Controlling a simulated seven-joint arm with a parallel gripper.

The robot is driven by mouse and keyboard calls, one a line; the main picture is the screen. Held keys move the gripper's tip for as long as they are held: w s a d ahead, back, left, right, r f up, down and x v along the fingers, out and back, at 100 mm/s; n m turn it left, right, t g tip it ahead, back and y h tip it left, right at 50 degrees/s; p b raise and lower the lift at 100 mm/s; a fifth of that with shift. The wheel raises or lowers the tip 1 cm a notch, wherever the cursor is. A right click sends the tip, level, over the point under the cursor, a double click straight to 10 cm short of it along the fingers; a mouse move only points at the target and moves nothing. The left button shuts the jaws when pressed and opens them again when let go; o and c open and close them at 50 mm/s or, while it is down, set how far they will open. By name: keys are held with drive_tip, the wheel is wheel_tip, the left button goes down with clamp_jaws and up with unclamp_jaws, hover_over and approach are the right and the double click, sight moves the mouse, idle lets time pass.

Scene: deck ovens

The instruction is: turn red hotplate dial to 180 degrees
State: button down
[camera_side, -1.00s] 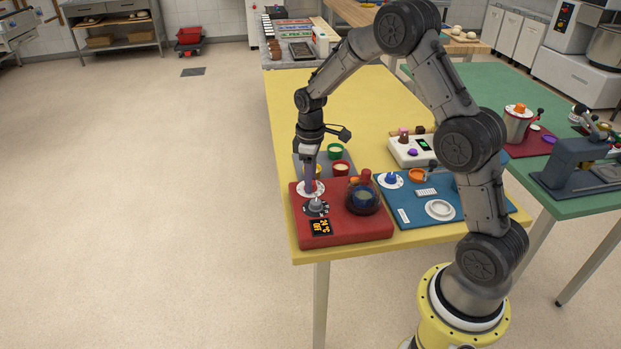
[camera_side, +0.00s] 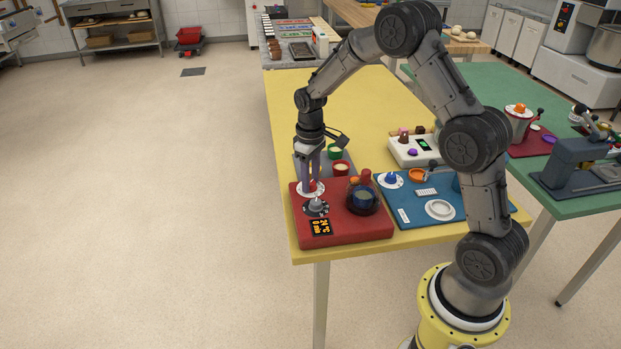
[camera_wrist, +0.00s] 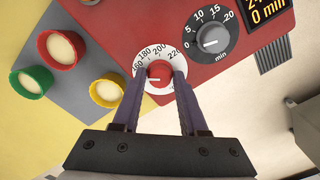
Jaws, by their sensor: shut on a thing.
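The red hotplate (camera_side: 348,230) sits at the near left corner of the yellow table. Its red dial (camera_wrist: 159,74) has a white scale ring (camera_wrist: 148,60), with 180, 200 and 220 readable in the wrist view. My gripper (camera_wrist: 158,80) points down and is shut on the red dial, one finger on each side. The dial's exact pointer reading is too small to tell. The grey minute dial (camera_wrist: 211,39) is beside it, and the lit display (camera_wrist: 268,8) shows "0 min" in the wrist view.
Red (camera_wrist: 62,49), green (camera_wrist: 31,83) and yellow (camera_wrist: 107,92) cups stand on a grey mat beside the hotplate. A dark round pot (camera_side: 363,199) is on the hotplate's right part. A blue station (camera_side: 405,214) lies to the right.

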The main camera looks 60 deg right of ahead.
drive_tip(key=m, duration=0.4)
drive_tip(key=shift+m, duration=0.3)
drive_tip(key=m, duration=0.5)
drive_tip(key=shift+r, duration=0.1)
drive_tip(key=shift+m, duration=0.4)
drive_tip(key=shift+c, duration=2.2)
unclamp_jaws()
wheel_tip(320, 180, up, 14)
drive_tip(key=shift+a, duration=0.1)
